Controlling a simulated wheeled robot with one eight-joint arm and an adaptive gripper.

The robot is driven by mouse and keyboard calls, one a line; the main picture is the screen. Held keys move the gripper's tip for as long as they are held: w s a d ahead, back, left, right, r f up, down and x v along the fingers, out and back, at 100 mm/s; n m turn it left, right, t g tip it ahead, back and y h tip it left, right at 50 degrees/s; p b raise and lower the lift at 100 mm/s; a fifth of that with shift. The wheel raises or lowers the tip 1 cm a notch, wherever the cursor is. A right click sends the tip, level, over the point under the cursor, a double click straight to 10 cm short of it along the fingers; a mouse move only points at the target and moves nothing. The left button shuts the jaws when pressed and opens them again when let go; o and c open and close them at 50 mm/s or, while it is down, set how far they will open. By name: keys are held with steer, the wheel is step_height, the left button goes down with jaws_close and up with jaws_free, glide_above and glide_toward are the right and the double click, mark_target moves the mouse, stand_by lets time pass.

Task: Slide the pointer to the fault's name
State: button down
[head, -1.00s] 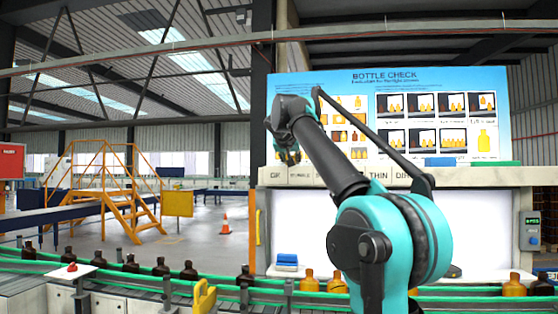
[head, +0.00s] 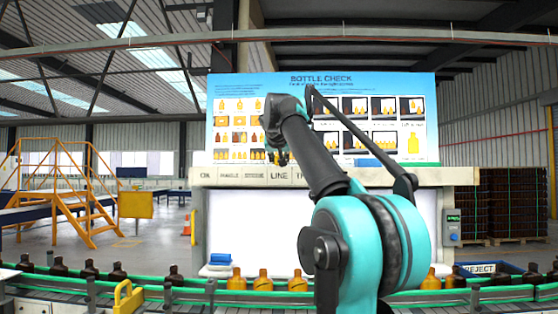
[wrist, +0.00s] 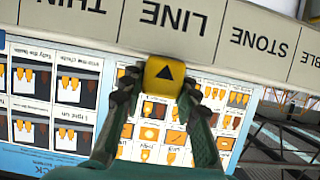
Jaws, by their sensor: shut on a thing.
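My gripper (wrist: 160,88) is shut on a yellow pointer (wrist: 165,72) with a black triangle, one finger on each side. The wrist view shows things upside down. There the pointer sits at the edge of the pale label strip (wrist: 235,52), its triangle towards the word LINE. STONE lies beside LINE on the right, THIN on the left. In the head view my gripper (head: 280,157) is just above the LINE label (head: 279,174). The pointer cannot be made out there. My arm hides the labels right of LINE.
The blue BOTTLE CHECK board (head: 321,80) with its pictures stands behind the strip. Below is a bright white panel (head: 250,225). Amber bottles (head: 263,280) stand along the green-railed conveyor in front. A blue block (head: 220,259) is at the panel's lower left.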

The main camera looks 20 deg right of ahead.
steer(key=shift+d, duration=0.1)
steer(key=c, duration=1.1)
jaws_free()
steer(key=v, duration=1.2)
